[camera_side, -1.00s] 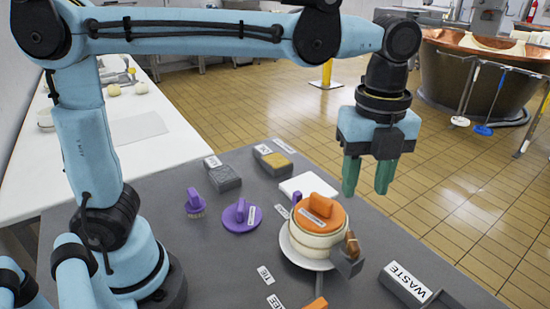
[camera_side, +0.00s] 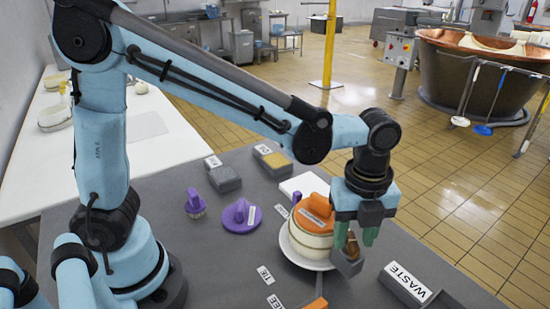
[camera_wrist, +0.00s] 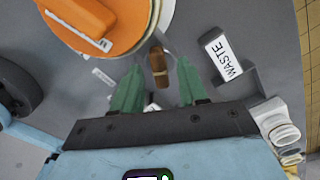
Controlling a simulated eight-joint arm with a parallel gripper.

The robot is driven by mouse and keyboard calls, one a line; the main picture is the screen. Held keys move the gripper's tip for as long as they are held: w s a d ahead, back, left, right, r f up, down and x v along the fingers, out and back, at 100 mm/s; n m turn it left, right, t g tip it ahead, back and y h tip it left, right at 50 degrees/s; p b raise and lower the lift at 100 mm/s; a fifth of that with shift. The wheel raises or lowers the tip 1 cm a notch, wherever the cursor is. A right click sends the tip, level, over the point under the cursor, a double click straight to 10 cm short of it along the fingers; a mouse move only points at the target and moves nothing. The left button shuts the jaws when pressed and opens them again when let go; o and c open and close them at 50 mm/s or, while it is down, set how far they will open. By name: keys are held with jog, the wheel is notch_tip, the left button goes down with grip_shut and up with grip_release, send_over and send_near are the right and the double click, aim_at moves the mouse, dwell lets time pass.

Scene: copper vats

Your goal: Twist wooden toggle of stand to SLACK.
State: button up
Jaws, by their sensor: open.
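The wooden toggle (camera_side: 352,245) is a small brown piece on the grey stand (camera_side: 347,264), at the right side of the pot. It also shows in the wrist view (camera_wrist: 159,67), lying between and just beyond my fingertips. My gripper (camera_side: 355,240) has green fingers, open, one on each side of the toggle as seen from the side. In the wrist view my gripper (camera_wrist: 158,75) holds nothing, with room between the fingers and the toggle. The cream pot (camera_side: 305,238) with an orange lid (camera_side: 314,211) stands on a white plate. The toggle's exact setting cannot be read.
A grey holder labelled WASTE (camera_side: 405,285) lies right of the stand. The orange lid is close to my gripper. The table's right edge is near.

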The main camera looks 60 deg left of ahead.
jog(key=shift+f, duration=0.25)
grip_shut()
